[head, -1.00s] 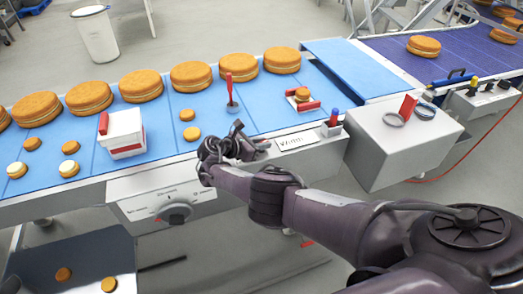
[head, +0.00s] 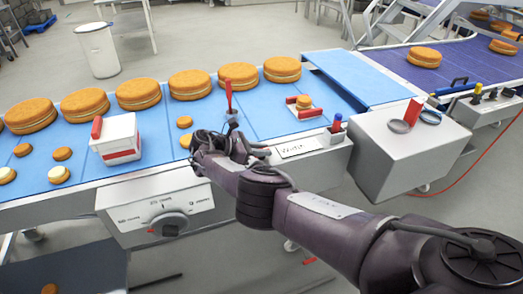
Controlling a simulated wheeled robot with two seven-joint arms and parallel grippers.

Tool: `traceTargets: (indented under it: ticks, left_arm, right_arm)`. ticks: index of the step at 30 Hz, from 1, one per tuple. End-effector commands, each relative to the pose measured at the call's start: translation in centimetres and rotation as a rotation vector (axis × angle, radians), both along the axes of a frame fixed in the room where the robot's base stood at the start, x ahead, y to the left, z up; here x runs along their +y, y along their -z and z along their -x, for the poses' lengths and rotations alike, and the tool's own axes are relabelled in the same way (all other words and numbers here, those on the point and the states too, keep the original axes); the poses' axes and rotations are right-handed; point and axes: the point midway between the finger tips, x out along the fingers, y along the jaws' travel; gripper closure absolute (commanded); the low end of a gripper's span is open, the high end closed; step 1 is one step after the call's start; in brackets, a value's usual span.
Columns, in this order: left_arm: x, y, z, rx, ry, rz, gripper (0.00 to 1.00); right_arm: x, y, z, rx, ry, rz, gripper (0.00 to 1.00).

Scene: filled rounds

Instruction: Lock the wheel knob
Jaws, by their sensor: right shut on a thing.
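My right gripper (head: 232,146) is at the front rail of the blue conveyor, just left of a white label plate (head: 298,147). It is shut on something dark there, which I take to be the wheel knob. The fingers and wrist hide most of it, so its turn and lock state cannot be made out. A round dark dial (head: 168,225) sits on the grey front panel below, apart from the gripper. My left gripper is not in view.
A red-handled tool (head: 229,95) stands upright just behind my right gripper. A white box (head: 117,138) is left on the belt (head: 270,122). Large round cakes (head: 238,76) line the far side. A grey box (head: 400,150) stands at right.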

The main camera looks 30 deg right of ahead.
Motion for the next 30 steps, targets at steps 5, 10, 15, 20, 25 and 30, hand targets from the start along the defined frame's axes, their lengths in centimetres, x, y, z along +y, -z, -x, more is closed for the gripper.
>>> traceTargets:
  ticks: [5, 10, 15, 20, 25, 30]
  left_arm:
    - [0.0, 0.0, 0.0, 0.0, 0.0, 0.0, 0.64]
    - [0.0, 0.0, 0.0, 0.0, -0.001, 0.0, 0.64]
    - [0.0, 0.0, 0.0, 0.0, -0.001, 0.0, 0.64]
    - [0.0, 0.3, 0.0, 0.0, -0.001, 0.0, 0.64]
    - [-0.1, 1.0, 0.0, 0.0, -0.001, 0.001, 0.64]
    - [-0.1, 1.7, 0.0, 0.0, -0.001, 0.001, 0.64]
  right_arm:
    - [0.1, 0.2, 0.2, 0.004, 0.003, -0.003, 0.68]
    - [0.0, 0.2, 0.1, 0.003, 0.002, -0.002, 0.6]
    - [0.1, 0.1, 0.0, 0.001, 0.001, -0.001, 0.6]
    - [1.6, -0.4, -0.4, -0.001, -0.002, -0.002, 0.6]
    - [4.3, -1.5, -1.1, 0.0, -0.001, -0.003, 0.6]
    - [6.3, -2.3, -1.6, 0.0, 0.0, -0.003, 0.6]
